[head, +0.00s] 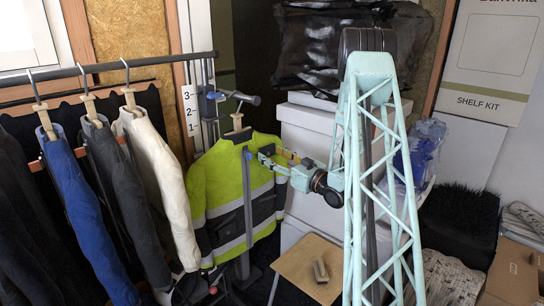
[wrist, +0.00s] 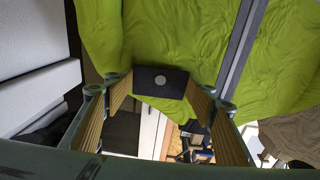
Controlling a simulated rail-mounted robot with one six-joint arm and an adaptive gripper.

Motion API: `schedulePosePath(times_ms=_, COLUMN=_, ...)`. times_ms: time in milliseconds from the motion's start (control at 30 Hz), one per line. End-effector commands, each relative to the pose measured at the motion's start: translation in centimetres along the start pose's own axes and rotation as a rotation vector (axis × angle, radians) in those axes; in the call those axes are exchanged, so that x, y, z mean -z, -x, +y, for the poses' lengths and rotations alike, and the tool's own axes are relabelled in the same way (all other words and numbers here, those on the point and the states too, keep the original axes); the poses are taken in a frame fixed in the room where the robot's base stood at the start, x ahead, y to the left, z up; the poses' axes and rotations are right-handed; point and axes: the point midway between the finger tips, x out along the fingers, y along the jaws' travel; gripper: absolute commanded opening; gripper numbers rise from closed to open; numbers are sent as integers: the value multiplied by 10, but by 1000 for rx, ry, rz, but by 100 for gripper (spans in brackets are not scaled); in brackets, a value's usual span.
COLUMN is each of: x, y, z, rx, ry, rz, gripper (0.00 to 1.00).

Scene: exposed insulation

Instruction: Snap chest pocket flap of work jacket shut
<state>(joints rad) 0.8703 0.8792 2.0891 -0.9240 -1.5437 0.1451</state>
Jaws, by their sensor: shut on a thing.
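The work jacket (head: 232,180) is bright yellow-green with grey bands and dark lower panels. It hangs upright on a wooden hanger, and its fabric also fills the top of the wrist view (wrist: 175,35). The chest pocket flap (wrist: 174,84) is a small dark rectangle with a round pale snap (wrist: 160,80) on its face. My gripper (head: 268,158) is at the jacket's right chest side in the head view. In the wrist view my gripper (wrist: 162,90) has its tan-padded fingers at the flap's two side edges, shut on it. The mating snap half is not visible.
A rail (head: 110,66) with several hanging garments stands on the left. White boxes (head: 310,140) stand behind my arm. A small wooden table (head: 300,268) with a brush-like item is below right.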

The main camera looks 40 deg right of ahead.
Motion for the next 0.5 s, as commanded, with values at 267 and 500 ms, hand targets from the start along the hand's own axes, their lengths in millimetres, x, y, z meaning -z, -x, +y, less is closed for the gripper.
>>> schedulePosePath(times_ms=267, x=5, y=1, z=0, rx=0, ry=0, rz=-34, gripper=40)
schedulePosePath(times_ms=500, x=5, y=2, z=0, rx=0, ry=0, rz=-68, gripper=40)
